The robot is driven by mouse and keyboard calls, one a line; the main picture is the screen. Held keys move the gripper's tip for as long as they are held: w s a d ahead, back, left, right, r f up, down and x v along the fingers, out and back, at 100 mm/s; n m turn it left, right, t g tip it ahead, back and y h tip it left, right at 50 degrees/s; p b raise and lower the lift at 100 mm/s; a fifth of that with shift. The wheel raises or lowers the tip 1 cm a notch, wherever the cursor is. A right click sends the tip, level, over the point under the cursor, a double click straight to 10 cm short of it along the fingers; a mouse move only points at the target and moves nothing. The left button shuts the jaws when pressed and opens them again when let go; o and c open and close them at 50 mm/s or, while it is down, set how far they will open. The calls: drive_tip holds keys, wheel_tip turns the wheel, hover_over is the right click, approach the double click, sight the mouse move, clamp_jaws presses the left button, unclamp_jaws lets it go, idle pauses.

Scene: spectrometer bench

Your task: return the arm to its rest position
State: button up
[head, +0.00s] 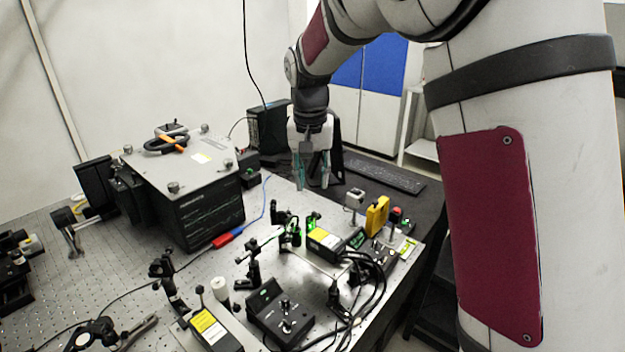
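My arm reaches in from the upper right of the head view and bends down over the far side of the bench. My gripper (312,183) hangs pointing down above the back right part of the metal bench top (215,270). Its two fingers are apart, with nothing visible between them. It is behind the small optical mounts and to the right of the large black box. I cannot tell its exact height above the surface.
A large black box (205,205) with a grey lid stands left of my gripper. A keyboard (383,174) and a dark computer case (268,128) are behind. A yellow device (377,215), optical mounts (253,265), a control box (280,314) and black cables crowd the front.

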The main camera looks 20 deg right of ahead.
drive_tip(key=s+d+r+n+t, duration=0.1)
drive_tip(key=s+r, duration=0.2)
drive_tip(key=s, duration=0.5)
drive_tip(key=s+r+n+t+y, duration=0.1)
drive_tip(key=s+r, duration=0.3)
drive_tip(key=s, duration=0.3)
drive_tip(key=s+d+r+n+t, duration=0.1)
drive_tip(key=s+r, duration=0.2)
drive_tip(key=s, duration=0.5)
drive_tip(key=s+f+n+t, duration=0.1)
drive_tip(key=s+f, duration=0.1)
drive_tip(key=s, duration=0.6)
drive_tip(key=shift+f, duration=0.1)
